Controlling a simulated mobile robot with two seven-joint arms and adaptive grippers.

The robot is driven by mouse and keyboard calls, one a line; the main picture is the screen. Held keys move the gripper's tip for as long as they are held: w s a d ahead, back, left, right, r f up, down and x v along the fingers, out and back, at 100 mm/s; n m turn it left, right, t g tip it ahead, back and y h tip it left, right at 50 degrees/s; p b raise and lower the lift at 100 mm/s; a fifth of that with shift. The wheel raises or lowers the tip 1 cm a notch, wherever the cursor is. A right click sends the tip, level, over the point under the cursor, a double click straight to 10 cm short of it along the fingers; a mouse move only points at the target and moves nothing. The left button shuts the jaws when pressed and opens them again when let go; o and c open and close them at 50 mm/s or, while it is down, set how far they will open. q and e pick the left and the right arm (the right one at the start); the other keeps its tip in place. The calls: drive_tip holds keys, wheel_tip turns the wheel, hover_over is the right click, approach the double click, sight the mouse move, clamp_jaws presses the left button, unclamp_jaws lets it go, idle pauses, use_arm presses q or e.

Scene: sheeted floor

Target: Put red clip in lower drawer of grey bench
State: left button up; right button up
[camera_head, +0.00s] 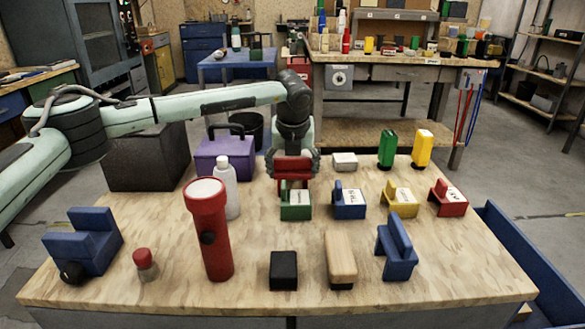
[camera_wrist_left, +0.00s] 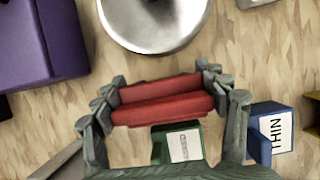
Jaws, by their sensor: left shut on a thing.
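My left gripper (camera_head: 293,168) is shut on a red clip (camera_head: 293,165), above the wooden tabletop and just behind a green labelled clip (camera_head: 295,205). In the left wrist view the red clip (camera_wrist_left: 160,102) lies crosswise between the fingers of the left gripper (camera_wrist_left: 160,105). A second red clip (camera_head: 448,198), with a white label, stands at the right of the table. A grey-sided bench (camera_head: 405,72) stands at the back; a lower drawer cannot be made out. My right gripper is not in view.
A blue clip (camera_head: 348,204) and yellow clip (camera_head: 400,200) stand beside the green one. A red flashlight (camera_head: 209,230), white bottle (camera_head: 226,185) and purple box (camera_head: 225,156) are to the left. A shiny round metal thing (camera_wrist_left: 152,40) lies beyond the held clip.

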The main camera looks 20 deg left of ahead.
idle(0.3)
use_arm(q)
drive_tip(key=o, duration=1.3)
drive_tip(key=shift+o, duration=0.2)
drive_tip(key=shift+r, duration=0.1)
